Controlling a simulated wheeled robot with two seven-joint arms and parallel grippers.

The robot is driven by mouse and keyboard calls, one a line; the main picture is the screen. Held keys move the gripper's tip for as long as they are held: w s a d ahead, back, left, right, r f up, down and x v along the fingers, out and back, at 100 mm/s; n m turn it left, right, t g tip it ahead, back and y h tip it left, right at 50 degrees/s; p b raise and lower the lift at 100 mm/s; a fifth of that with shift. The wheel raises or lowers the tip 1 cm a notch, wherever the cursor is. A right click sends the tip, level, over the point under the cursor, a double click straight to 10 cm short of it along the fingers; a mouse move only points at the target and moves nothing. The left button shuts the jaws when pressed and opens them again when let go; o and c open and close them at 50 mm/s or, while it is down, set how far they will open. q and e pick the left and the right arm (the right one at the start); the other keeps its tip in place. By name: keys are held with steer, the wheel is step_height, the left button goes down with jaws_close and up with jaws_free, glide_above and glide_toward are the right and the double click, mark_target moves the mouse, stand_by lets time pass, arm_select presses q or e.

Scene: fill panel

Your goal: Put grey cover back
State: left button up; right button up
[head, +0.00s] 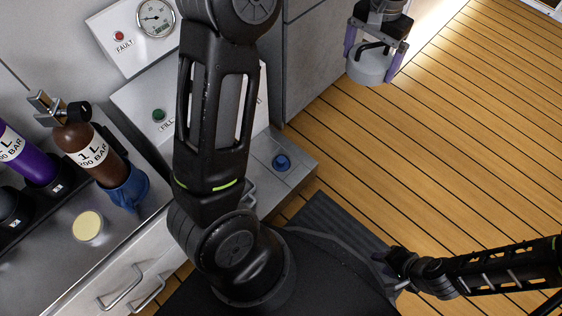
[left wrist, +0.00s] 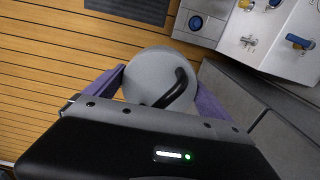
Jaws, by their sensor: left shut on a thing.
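The grey cover (head: 370,66) is a round, pale grey piece with a black bent handle on top. It is held in the air over the wooden floor, at the upper right of the head view. My left gripper (head: 372,60) is shut on it, with a purple finger on each side. In the left wrist view, the cover (left wrist: 150,72) sits between the purple fingers (left wrist: 160,92), its handle facing the camera. Its underside is hidden. Part of my right arm enters from the right of the head view, but no right fingertips can be made out.
A fill panel (head: 140,98) with gauge (head: 156,18) stands left, partly behind my arm. A blue knob (head: 281,162) sits on its lower ledge. A brown cylinder (head: 92,150), a purple cylinder (head: 28,155) and a cream disc (head: 88,226) are on the counter. The floor (head: 450,130) is clear.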

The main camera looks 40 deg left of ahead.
arm_select(q)
steer(key=s+a+f+m, duration=0.1)
steer(key=a+f+m, duration=0.55)
steer(key=f, duration=0.25)
steer(key=s+a+f+m, duration=0.1)
steer(key=a+f+m, duration=0.55)
steer(key=f, duration=0.25)
steer(key=s+a+f+m, duration=0.1)
steer(key=s+f+m, duration=0.3)
steer(key=f+m, duration=0.4)
steer(key=s+a+f+m, duration=0.2)
steer(key=s+f+m, duration=0.3)
steer(key=f+m, duration=0.4)
steer(key=shift+b, duration=0.4)
steer(key=shift+s+a, duration=0.1)
steer(key=shift+f+b, duration=1.5)
steer(key=shift+f, duration=1.55)
